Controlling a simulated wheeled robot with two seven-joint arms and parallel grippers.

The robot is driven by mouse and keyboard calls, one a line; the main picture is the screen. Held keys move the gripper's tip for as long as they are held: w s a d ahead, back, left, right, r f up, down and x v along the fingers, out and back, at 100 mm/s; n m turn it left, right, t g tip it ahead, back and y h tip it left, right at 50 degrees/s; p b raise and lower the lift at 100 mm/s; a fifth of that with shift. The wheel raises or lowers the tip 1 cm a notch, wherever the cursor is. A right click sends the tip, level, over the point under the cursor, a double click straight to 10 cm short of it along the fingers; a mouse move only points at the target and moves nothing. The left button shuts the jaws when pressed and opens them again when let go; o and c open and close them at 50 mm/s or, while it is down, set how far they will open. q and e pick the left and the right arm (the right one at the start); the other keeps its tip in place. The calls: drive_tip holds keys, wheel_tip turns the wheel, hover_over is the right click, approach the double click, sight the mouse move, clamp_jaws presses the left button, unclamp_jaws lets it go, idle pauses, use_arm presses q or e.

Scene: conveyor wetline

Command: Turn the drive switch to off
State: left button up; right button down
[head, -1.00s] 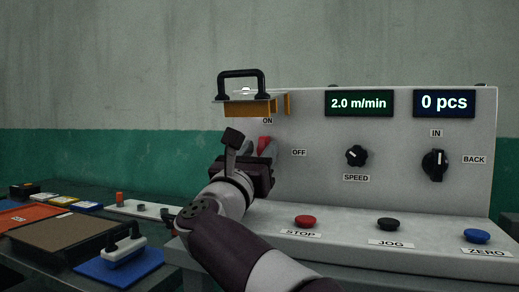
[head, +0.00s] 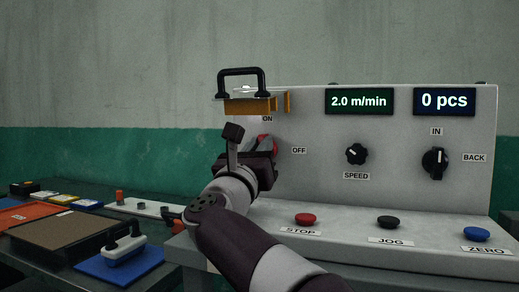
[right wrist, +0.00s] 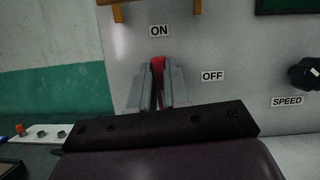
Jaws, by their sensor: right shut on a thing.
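The drive switch has a red handle (head: 266,140), mostly hidden behind my right gripper in the head view. In the right wrist view the red handle (right wrist: 157,66) stands between the two grey fingers, just below the ON label (right wrist: 160,31). The OFF label (right wrist: 213,76) is to its right. My right gripper (right wrist: 158,82) is shut on the red handle, which points up towards ON. In the head view the right gripper (head: 262,152) is in front of the panel's left part. My left gripper is not in view.
The speed knob (head: 356,154) and another black selector (head: 435,162) are to the right. Red stop (head: 306,219), black jog (head: 387,222) and blue zero (head: 476,235) buttons line the ledge.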

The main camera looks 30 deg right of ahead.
drive_tip(key=n+y+p, duration=0.2)
drive_tip(key=n+p, duration=0.3)
drive_tip(key=n, duration=0.2)
drive_tip(key=n+y+p, duration=0.3)
drive_tip(key=n+p, duration=0.3)
drive_tip(key=n, duration=0.1)
drive_tip(key=n+t+y+p, duration=0.1)
drive_tip(key=n+y+p, duration=0.2)
drive_tip(key=n+p, duration=0.3)
drive_tip(key=shift+w+a+f+n, duration=0.2)
drive_tip(key=shift+f+n, duration=0.1)
drive_tip(key=shift+n, duration=0.3)
drive_tip(key=shift+f, duration=0.1)
drive_tip(key=c, duration=1.1)
unclamp_jaws()
